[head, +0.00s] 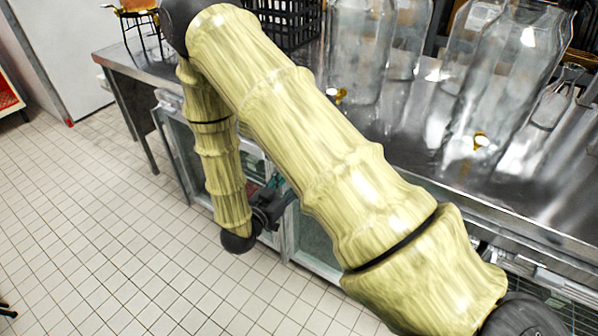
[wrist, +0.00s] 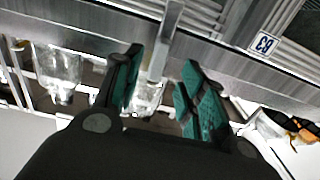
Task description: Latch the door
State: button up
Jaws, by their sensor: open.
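Glass-fronted doors with pale frames sit under the steel counter in the head view: one on the left (head: 178,145) and one farther right (head: 314,246). My arm hides much of the space between them. My gripper (head: 280,196) is low in front of these fronts, partly hidden by my arm. In the wrist view my gripper (wrist: 160,72) is open, with teal pads apart and nothing held. A pale metal upright bar (wrist: 166,38) shows beyond and between the fingertips; I cannot tell whether they touch it. No latch can be made out clearly.
The steel counter (head: 408,125) carries large glass dispensers (head: 358,50), a black crate (head: 290,22) and a wire stand (head: 138,25). A label (wrist: 264,43) is on a metal edge in the wrist view.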

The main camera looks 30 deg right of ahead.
jog(key=v, duration=0.4)
jog(key=shift+s+a, duration=0.1)
jog(key=shift+a, duration=0.15)
jog(key=s+a+f+n+y, duration=0.1)
jog(key=s+f+n+y, duration=0.35)
jog(key=f, duration=0.45)
jog(key=s+a+f+n+y, duration=0.1)
jog(key=s+f+n+y, duration=0.3)
jog(key=f, duration=0.6)
jog(key=s+a+f+n+g+y, duration=0.1)
jog(key=s+a+f+g+y, duration=0.1)
jog(key=s, duration=0.5)
jog(key=s+a+f+n+g+y, duration=0.1)
jog(key=s+f+g+y, duration=0.2)
jog(key=s, duration=0.4)
jog(key=s+a+f+n+g+y, duration=0.2)
jog(key=s+y, duration=0.1)
jog(key=s, duration=0.4)
jog(key=shift+a+f, duration=0.2)
jog(key=shift+a, duration=0.1)
jog(key=shift+s, duration=0.2)
jog(key=shift+c, duration=0.6)
jog(key=shift+d, duration=0.1)
